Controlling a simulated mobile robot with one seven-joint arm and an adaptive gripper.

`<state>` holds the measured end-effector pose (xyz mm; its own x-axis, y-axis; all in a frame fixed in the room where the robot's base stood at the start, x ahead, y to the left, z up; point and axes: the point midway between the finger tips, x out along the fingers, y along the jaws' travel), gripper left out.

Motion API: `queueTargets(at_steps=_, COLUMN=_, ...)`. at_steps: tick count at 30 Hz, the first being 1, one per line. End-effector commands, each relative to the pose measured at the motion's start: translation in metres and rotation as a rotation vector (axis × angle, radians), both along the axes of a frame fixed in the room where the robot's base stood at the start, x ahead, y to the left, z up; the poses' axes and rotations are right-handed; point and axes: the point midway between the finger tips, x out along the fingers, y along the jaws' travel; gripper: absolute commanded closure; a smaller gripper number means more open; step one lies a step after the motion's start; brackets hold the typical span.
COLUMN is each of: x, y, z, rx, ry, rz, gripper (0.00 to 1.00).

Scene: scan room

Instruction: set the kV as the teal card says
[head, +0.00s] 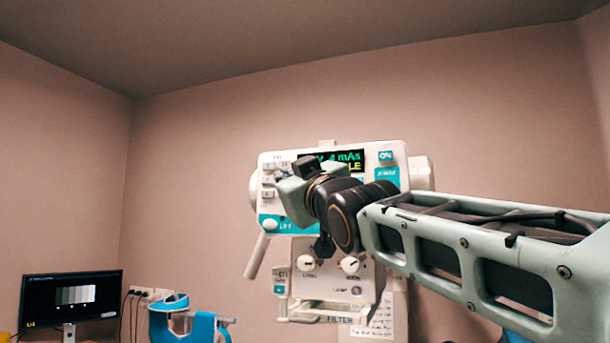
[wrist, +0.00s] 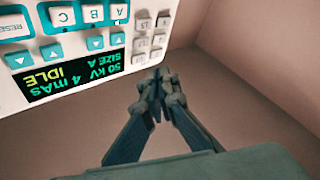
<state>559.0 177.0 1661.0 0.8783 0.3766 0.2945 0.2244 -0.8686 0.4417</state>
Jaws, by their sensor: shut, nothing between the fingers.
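Teal arrow keys (wrist: 92,43) line the display's edge. I cannot tell which kV keys are which. My gripper (wrist: 160,78) is shut and empty, its tips beside a block of small white keys (wrist: 141,42); contact is unclear. A small teal-marked tag (head: 279,283) hangs below the panel. I cannot read it or confirm it is the teal card.
Keys A, B and C (wrist: 92,13) and a RESET key (wrist: 13,27) lie farther along the panel. Knobs (head: 350,264) sit on a lower unit under it. A monitor (head: 72,298) and a blue padded item (head: 172,318) stand at lower left.

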Motion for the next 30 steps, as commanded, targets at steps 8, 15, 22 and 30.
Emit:
queueTargets(at_steps=8, x=0.025, y=-0.008, z=0.006, rx=-0.001, ry=0.003, rz=0.000, gripper=1.00)
queueTargets(at_steps=15, x=0.046, y=-0.016, z=0.005, rx=-0.001, ry=0.003, rz=-0.003, gripper=1.00)
queueTargets(at_steps=22, x=0.057, y=-0.020, z=0.003, rx=0.000, ry=0.001, rz=-0.001, gripper=1.00)
queueTargets(at_steps=30, x=0.061, y=-0.022, z=0.000, rx=0.000, ry=0.000, rz=0.000, gripper=1.00)
